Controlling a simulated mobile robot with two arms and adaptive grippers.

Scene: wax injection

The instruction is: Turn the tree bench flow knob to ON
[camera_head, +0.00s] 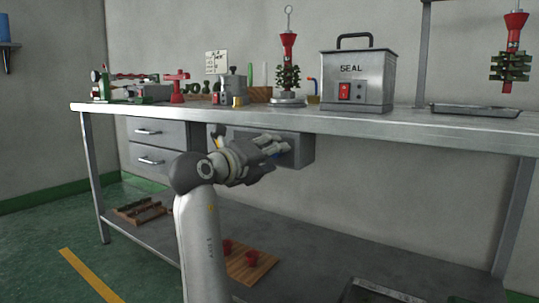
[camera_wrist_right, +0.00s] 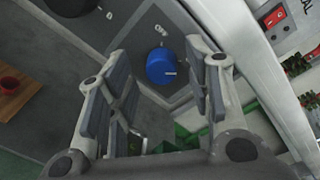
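The blue flow knob (camera_wrist_right: 163,66) sits on a grey control box (camera_wrist_right: 140,25) in the right wrist view. A white mark on the knob points to the right of that picture. White lettering beside it seems to read OFF. In the head view the box (camera_head: 303,152) hangs under the bench top. My right gripper (camera_head: 280,147) is in front of the box and hides part of its face. In the wrist view its fingers (camera_wrist_right: 158,56) are apart, with the knob showing between them; I cannot tell whether they touch it. My left gripper is not in view.
The steel bench top (camera_head: 400,124) runs just above my right gripper. On it stand the SEAL box (camera_head: 357,82) and a red-topped wax tree (camera_head: 288,60). Drawers (camera_head: 155,145) are left of the control box. The lower shelf (camera_head: 330,245) carries a wooden board with red cups.

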